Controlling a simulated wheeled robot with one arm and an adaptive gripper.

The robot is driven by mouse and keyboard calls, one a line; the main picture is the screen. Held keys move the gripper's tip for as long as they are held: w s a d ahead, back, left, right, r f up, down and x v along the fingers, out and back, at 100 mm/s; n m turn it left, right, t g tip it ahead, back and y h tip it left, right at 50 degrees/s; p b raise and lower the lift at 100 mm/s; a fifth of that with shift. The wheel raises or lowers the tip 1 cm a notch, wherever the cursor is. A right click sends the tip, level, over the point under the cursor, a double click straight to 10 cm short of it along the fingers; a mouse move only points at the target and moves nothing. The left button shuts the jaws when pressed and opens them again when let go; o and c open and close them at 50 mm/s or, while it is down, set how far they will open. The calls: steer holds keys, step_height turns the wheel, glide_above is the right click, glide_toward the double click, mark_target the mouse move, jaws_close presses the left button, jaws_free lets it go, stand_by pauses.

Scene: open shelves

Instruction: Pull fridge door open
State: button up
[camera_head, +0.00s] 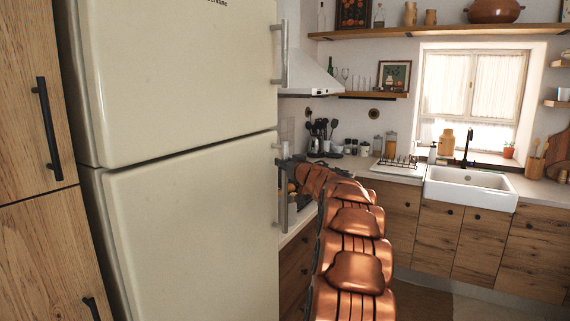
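A cream fridge (190,170) stands at the left, with an upper door (180,75) and a lower door (195,240). Both doors look shut. The upper door has a metal handle (284,55) at its right edge. The lower door has a similar upright handle (282,195) at its right edge. My copper-coloured arm reaches from the bottom of the picture to the lower handle. My gripper (284,172) is at the upper part of that handle. The fingers are small, dark and partly hidden, so I cannot tell whether they close around it.
A wooden cabinet (30,130) with black handles stands left of the fridge. To the right are a counter with wooden fronts (400,215), a white sink (470,188) and a window (472,95). Open floor (425,300) shows at the lower right.

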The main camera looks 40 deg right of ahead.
jaws_close()
steer(key=shift+s, duration=0.2)
stand_by(0.3)
